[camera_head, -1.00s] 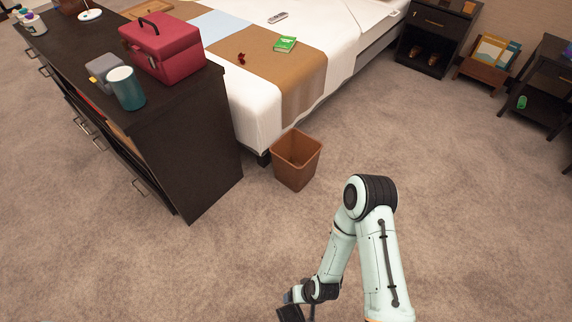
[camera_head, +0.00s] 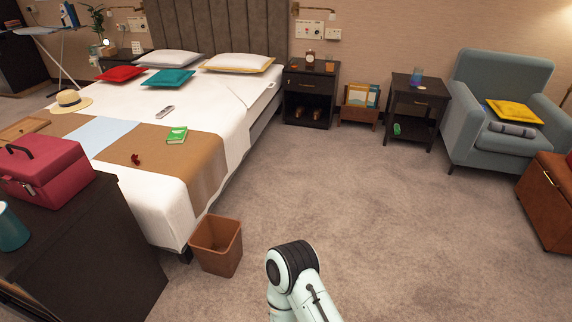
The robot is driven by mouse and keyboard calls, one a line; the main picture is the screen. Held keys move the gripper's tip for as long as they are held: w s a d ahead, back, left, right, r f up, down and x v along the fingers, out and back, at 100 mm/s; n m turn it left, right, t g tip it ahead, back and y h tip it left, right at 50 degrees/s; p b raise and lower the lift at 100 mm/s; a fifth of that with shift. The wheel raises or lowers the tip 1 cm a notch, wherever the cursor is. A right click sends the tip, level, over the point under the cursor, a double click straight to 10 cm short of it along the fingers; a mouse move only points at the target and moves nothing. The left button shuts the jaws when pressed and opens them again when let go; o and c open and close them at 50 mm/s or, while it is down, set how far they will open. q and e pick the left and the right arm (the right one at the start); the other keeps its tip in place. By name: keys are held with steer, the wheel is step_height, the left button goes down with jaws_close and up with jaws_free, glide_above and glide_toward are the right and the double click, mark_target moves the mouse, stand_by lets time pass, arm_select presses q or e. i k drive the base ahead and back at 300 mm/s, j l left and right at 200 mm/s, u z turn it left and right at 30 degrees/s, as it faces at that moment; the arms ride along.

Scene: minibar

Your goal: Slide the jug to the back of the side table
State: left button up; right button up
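A dark side table (camera_head: 419,102) stands against the back wall, left of the armchair. A small bluish, see-through vessel (camera_head: 416,76) stands on its top, towards the back; it looks like the jug, but it is too small to make out a handle. A green item (camera_head: 397,129) is on the table's lower shelf. One of my arms shows at the bottom middle, far from the table, with its gripper below the picture edge. My other arm does not show. Neither gripper is in view.
Open carpet (camera_head: 370,210) lies between me and the side table. A brown waste bin (camera_head: 217,247) stands by the bed (camera_head: 160,205). A blue-grey armchair (camera_head: 490,145) and a brown leather seat (camera_head: 548,205) are on the right. A magazine rack (camera_head: 358,113) stands left of the table.

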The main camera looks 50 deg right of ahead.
mark_target(416, 80)
steer(key=z, duration=2.6)
